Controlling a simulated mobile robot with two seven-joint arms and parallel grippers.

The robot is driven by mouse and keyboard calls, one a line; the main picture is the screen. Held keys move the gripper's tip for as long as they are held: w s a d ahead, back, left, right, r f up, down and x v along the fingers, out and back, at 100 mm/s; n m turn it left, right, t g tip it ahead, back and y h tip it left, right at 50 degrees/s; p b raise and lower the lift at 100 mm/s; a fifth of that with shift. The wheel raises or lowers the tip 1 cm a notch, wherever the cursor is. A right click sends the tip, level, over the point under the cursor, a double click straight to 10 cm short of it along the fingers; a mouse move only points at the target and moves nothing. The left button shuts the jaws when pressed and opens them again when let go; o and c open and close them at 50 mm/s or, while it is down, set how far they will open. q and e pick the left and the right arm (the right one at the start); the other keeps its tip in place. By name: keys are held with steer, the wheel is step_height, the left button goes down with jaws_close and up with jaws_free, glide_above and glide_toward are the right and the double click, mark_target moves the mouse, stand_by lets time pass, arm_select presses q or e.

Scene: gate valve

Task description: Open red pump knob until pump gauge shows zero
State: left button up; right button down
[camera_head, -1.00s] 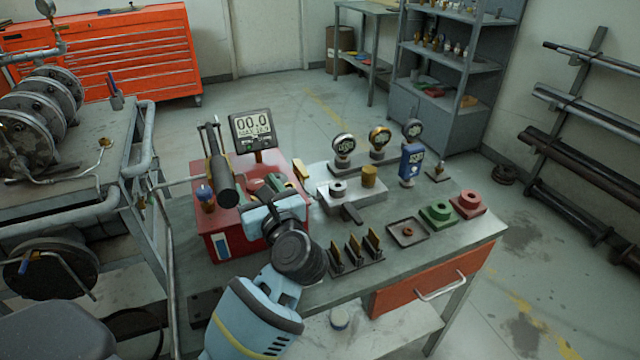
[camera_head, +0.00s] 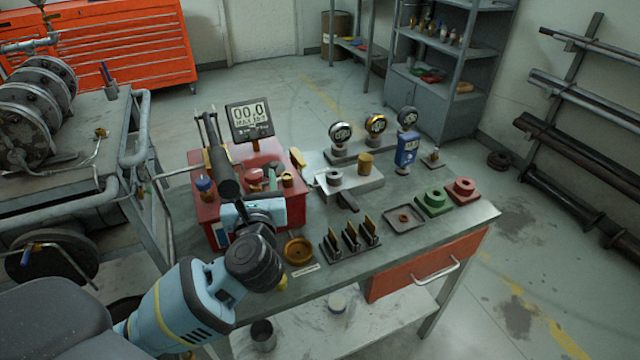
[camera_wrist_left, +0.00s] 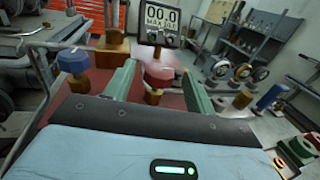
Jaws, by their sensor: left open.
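The red pump (camera_head: 211,213) stands on the left end of the workbench, with a black lever slanting over it. Its gauge (camera_head: 250,118) reads 00.0 and also shows in the left wrist view (camera_wrist_left: 160,20). The red knob (camera_wrist_left: 159,71) is on top of the pump, slightly blurred in the left wrist view; it shows small in the head view (camera_head: 255,175). My left gripper (camera_wrist_left: 158,88) is open, its two green fingers on either side of the knob, with a visible gap to it. A blue knob (camera_head: 204,184) is at the pump's left. My right gripper is out of view.
A brass dish (camera_head: 298,251), black holders (camera_head: 350,243), a grey tray (camera_head: 404,219), green (camera_head: 434,203) and red (camera_head: 461,190) blocks sit on the bench. Round gauges (camera_head: 341,133) stand behind. A metal cart (camera_head: 143,140) is close at left.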

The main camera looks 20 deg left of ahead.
arm_select(q)
steer(key=s+d+r+m+t, duration=0.6)
steer(key=s+m, duration=0.1)
steer(key=s, duration=0.1)
steer(key=w+d+r+m+t+h, duration=0.1)
steer(key=d+r+m+t+h, duration=0.1)
steer(key=d+m+h, duration=0.3)
steer(key=w+d+r+m+t+h+p, duration=0.1)
steer(key=d+r+m+t+h, duration=0.1)
steer(key=d+m+h, duration=0.4)
steer(key=shift+m+h, duration=2.6)
steer(key=shift+m, duration=4.2)
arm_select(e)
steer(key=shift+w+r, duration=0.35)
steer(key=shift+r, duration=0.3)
